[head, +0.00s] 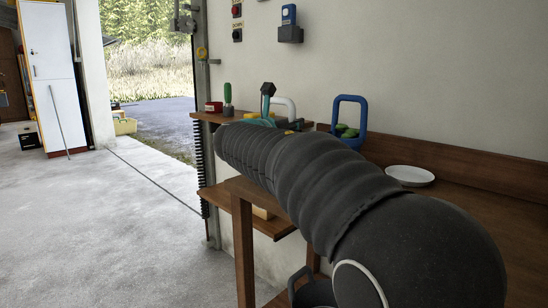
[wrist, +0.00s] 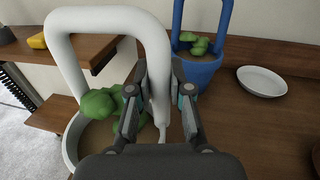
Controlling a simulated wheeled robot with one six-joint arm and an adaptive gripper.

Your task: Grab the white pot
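The white pot (wrist: 72,150) stands at the left in the wrist view, with a tall white loop handle and a green plant inside. My gripper (wrist: 158,78) has its fingers on both sides of the right upright of that handle. The fingertips look closed against it, and the upright fills the gap between them. The lower part of the pot is partly hidden behind my gripper.
A blue pot with a plant (wrist: 201,70) stands just behind the gripper to the right. A white plate (wrist: 262,82) lies on the wooden bench (wrist: 262,125) farther right. A yellow object (wrist: 37,41) rests on the wooden shelf at the left. The bench around the plate is clear.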

